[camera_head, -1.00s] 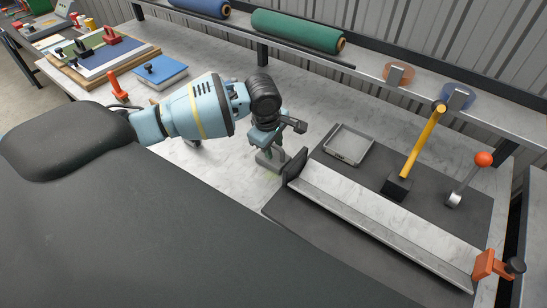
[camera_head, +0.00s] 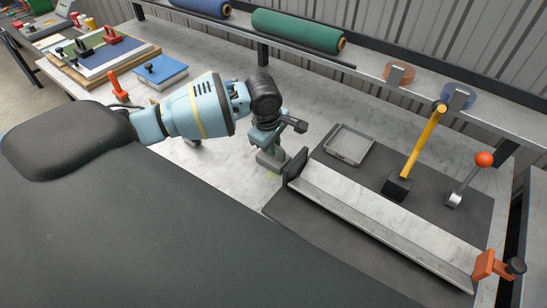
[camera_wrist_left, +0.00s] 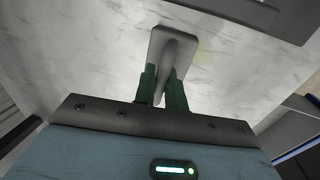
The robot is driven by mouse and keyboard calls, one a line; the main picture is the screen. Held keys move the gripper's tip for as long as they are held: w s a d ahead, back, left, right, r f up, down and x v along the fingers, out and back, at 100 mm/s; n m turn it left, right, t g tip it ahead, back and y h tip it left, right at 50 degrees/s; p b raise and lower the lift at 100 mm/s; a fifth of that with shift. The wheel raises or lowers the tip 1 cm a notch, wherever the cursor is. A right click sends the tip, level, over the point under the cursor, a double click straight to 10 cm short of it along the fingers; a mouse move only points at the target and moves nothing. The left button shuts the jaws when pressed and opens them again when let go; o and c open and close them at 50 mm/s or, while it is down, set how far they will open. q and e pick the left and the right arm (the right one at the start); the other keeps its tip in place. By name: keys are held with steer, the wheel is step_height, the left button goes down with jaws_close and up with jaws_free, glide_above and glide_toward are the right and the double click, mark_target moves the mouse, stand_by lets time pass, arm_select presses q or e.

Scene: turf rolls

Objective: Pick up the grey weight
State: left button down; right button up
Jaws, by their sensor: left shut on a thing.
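The grey weight (camera_head: 270,161) is at the left end of the angled metal rail, on the pale marbled tabletop or just above it; I cannot tell which. In the left wrist view the weight (camera_wrist_left: 178,42) shows as a grey rounded-corner block with an upright handle. My left gripper (camera_head: 266,140) points down over it. In the left wrist view the two green fingers (camera_wrist_left: 164,86) are shut on the handle, one on each side. My right gripper is not in view.
A long angled metal rail (camera_head: 370,220) lies on a dark mat (camera_head: 300,225) right beside the weight. A grey tray (camera_head: 349,145), a yellow-handled mallet (camera_head: 422,145) and a red-knobbed tool (camera_head: 470,180) are farther right. Green and blue rolls (camera_head: 297,31) lie on the rear shelf. Bare tabletop lies behind the gripper.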

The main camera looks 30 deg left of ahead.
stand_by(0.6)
arm_select(q)
steer(key=shift+r, duration=0.15)
steer(key=shift+r, duration=0.1)
steer(key=shift+w+r, duration=0.1)
steer(key=shift+r, duration=0.1)
step_height(320, 180, up, 3)
steer(key=shift+f, duration=0.2)
steer(key=shift+r, duration=0.3)
steer(key=s+r, duration=0.1)
steer(key=s, duration=1.5)
steer(key=shift+d+r, duration=0.1)
steer(key=shift+d, duration=0.05)
